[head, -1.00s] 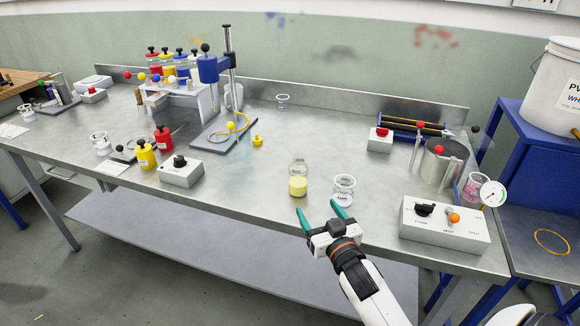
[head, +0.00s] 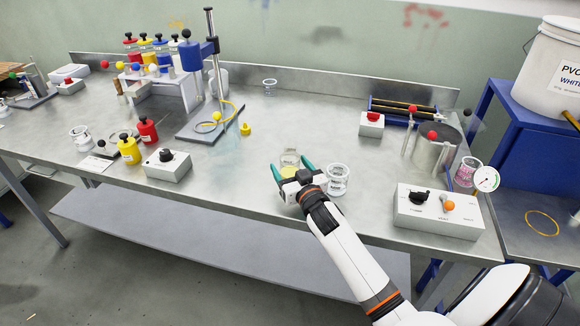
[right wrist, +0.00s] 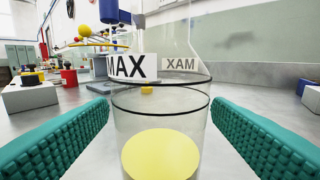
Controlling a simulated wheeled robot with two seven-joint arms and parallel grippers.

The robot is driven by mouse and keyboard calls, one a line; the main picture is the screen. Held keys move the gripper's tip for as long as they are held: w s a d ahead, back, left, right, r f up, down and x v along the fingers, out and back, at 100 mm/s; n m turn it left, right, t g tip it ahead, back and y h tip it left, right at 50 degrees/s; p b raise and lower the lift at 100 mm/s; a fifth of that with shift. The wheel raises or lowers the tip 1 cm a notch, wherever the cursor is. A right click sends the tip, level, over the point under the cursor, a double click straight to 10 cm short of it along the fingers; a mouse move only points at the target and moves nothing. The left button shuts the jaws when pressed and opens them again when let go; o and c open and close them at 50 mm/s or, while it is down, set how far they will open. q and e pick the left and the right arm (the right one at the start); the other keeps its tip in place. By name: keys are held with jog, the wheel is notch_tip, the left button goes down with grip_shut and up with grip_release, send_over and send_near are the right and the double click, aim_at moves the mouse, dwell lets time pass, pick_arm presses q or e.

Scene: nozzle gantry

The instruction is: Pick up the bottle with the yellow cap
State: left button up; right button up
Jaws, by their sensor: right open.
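A clear bottle (head: 290,158) with yellow in its lower part stands on the steel bench, near its front edge. In the right wrist view my right gripper (right wrist: 158,135) shows a gap between each finger and the bottle. My left gripper is not in view.
A glass beaker (head: 338,180) stands close to the right of my gripper. A control box (head: 438,212) is further right. A small yellow piece (head: 245,129) lies behind, by the blue-headed stand (head: 212,120). Yellow (head: 130,150) and red (head: 147,130) bottles with black tops stand left.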

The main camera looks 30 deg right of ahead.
jog(key=shift+w+d+f, duration=0.1)
jog(key=shift+w+d, duration=0.05)
jog(key=shift+w, duration=0.5)
jog(key=shift+w+d, duration=0.15)
jog(key=shift+w, duration=0.45)
